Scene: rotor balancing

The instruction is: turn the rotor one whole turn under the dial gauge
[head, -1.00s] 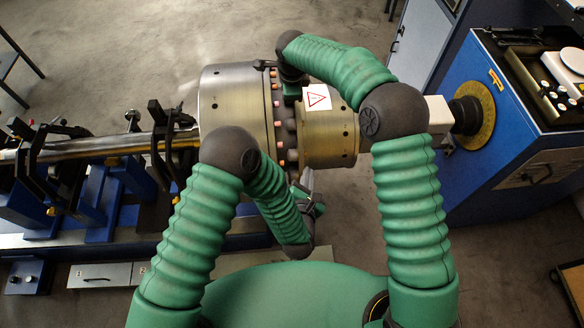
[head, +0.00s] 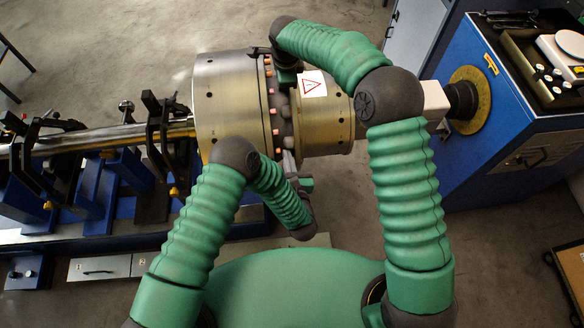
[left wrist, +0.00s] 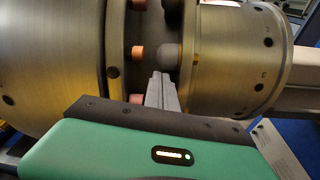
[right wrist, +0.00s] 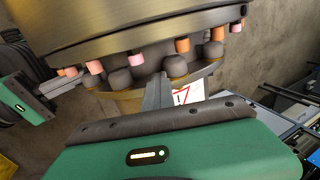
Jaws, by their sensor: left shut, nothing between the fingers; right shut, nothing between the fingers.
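The rotor lies across the head view as a large metal drum (head: 222,95) and a smaller drum (head: 335,128). Between them is a band of pink-orange pegs (head: 273,114) and dark grey knobs. A white warning label (head: 312,85) faces up. My left gripper (left wrist: 160,77) is shut and empty, its tips close below a grey knob (left wrist: 168,56); contact is unclear. In the head view the right tips are hidden. I cannot surely identify the dial gauge.
A shaft (head: 100,137) runs left over black brackets and blue supports (head: 95,185). A blue machine cabinet (head: 480,150) stands at right, joined to the rotor by a coupling (head: 462,100). Bare floor (head: 120,40) lies beyond the rotor.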

